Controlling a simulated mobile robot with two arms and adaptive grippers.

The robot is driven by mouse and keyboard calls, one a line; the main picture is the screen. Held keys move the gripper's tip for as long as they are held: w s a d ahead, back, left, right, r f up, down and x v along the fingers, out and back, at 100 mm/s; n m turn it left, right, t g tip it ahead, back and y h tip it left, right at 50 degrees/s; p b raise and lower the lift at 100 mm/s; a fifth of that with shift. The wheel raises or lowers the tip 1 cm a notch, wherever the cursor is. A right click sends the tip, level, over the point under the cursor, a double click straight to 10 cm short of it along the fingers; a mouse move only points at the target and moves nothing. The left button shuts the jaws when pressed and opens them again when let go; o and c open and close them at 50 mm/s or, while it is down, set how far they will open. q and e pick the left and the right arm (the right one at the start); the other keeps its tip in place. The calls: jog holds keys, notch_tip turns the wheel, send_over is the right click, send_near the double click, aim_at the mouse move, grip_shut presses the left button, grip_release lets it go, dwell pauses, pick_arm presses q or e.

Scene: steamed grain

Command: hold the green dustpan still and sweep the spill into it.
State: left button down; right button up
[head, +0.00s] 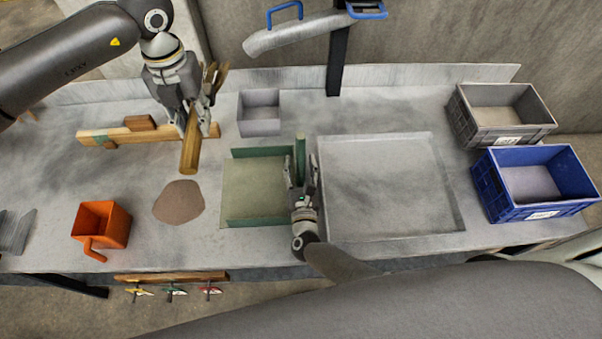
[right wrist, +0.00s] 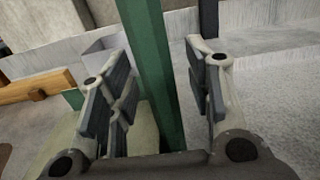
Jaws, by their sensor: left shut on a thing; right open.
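The spill (head: 178,202) is a flat brown patch of grain on the bench. The green dustpan (head: 254,185) lies to its right, a short gap away. Its green handle (head: 300,150) stands at its right side. My right gripper (head: 302,172) is open around this handle; in the right wrist view the handle (right wrist: 150,70) passes between the fingers (right wrist: 160,95), with gaps visible. My left gripper (head: 192,125) is shut on a brush (head: 190,155), above and behind the spill. The brush's wooden end points toward the spill, and brown bristles show behind the gripper.
An orange scoop-like box (head: 102,224) stands left of the spill. A wooden rail (head: 110,138) and a grey box (head: 259,112) are behind. A shallow grey tray (head: 390,185) lies right of the dustpan. Grey (head: 500,112) and blue (head: 533,182) crates stand at the right.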

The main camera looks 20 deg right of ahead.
jog(key=shift+c, duration=0.5)
grip_shut()
dwell(0.8)
